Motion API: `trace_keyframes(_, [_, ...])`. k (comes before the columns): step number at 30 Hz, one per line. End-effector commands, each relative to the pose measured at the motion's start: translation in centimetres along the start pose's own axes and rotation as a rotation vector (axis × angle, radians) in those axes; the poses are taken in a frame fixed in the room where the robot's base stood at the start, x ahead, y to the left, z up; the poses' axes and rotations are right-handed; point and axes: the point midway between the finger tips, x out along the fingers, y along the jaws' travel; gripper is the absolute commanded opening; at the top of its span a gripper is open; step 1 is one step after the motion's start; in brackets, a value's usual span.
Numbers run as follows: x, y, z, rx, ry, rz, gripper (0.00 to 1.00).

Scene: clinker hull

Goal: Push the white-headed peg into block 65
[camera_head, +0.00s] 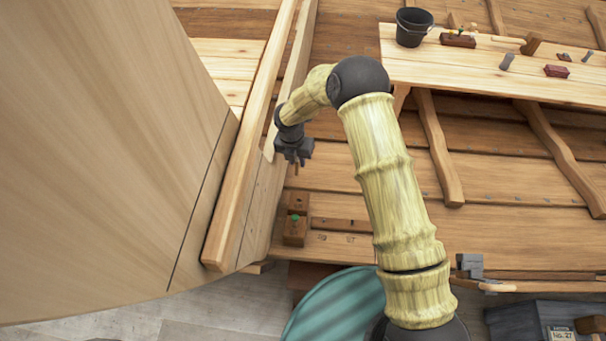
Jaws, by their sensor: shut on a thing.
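My gripper (295,158) is in the upper middle of the head view, pointing down beside the pale upright timbers. It is shut on a thin wooden peg (296,169), whose lower end shows below the fingers. The peg's head is hidden in the fingers, so I cannot tell its colour. Below the gripper in the picture are two brown wooden blocks, an upper block (299,201) and a lower block (294,233). A green peg head (295,217) shows at the lower block's top edge. The peg is apart from both blocks. I cannot read a number 65 on either one.
Pale timbers (240,160) and a large curved wooden panel (100,150) stand close on the left. A bench (480,75) at the upper right holds a black bucket (411,27), a mallet (531,43) and small blocks. A teal round thing (337,308) is at the bottom.

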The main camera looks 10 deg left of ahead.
Motion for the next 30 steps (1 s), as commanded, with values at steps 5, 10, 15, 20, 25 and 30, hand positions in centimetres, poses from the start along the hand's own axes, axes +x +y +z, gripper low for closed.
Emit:
trace_keyframes(5, [2.4, -0.6, 0.2, 0.014, 0.0, -0.002, 0.01])
trace_keyframes(10, [5.1, -0.7, 0.1, 0.019, 0.001, -0.002, 0.01])
trace_keyframes(15, [6.8, -0.6, 0.0, 0.02, 0.001, -0.002, 0.01])
trace_keyframes(20, [7.3, -0.5, -0.1, 0.019, 0.0, -0.002, 0.01])
trace_keyframes(25, [7.2, -0.4, -0.2, 0.016, 0.0, -0.002, 0.01])
trace_keyframes(30, [7.2, -0.1, -0.4, 0.011, 0.0, -0.001, 0.01])
